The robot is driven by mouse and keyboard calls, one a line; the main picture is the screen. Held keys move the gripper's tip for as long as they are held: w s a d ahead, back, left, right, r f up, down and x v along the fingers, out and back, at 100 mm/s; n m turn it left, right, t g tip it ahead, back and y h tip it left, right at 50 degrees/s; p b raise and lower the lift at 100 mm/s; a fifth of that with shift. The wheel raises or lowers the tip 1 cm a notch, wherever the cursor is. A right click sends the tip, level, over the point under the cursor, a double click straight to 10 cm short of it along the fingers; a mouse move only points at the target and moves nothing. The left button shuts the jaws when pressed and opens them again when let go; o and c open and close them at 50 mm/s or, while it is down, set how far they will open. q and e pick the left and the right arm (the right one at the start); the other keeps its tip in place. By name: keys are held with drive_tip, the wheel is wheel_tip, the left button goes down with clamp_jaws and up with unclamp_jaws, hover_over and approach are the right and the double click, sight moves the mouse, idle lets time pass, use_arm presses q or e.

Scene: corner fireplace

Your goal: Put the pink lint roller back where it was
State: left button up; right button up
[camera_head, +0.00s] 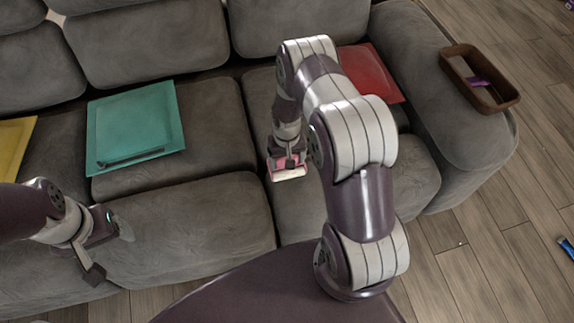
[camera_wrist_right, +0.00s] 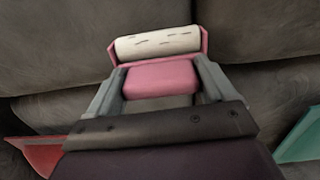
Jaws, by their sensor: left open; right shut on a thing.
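The pink lint roller (camera_head: 290,173) has a white roll and a pink body. My left gripper (camera_head: 108,250) is open and empty, low at the left over the front of the sofa. Whether the roller touches the sofa cannot be told.
The grey sofa (camera_head: 225,205) bears a teal square mat (camera_head: 140,115) with a dark thin item on it, a red mat (camera_head: 372,75) partly behind my right arm, and a yellow mat (camera_head: 14,145). A brown open tray (camera_head: 458,62) with a purple item stands on the right armrest. A blue item (camera_head: 567,247) lies on the wooden floor.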

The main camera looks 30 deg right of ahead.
wheel_tip(320, 180, down, 3)
drive_tip(key=shift+a+f, duration=0.1)
drive_tip(key=shift+f+b, duration=0.15)
drive_tip(key=shift+b, duration=0.25)
drive_tip(key=o, duration=1.1)
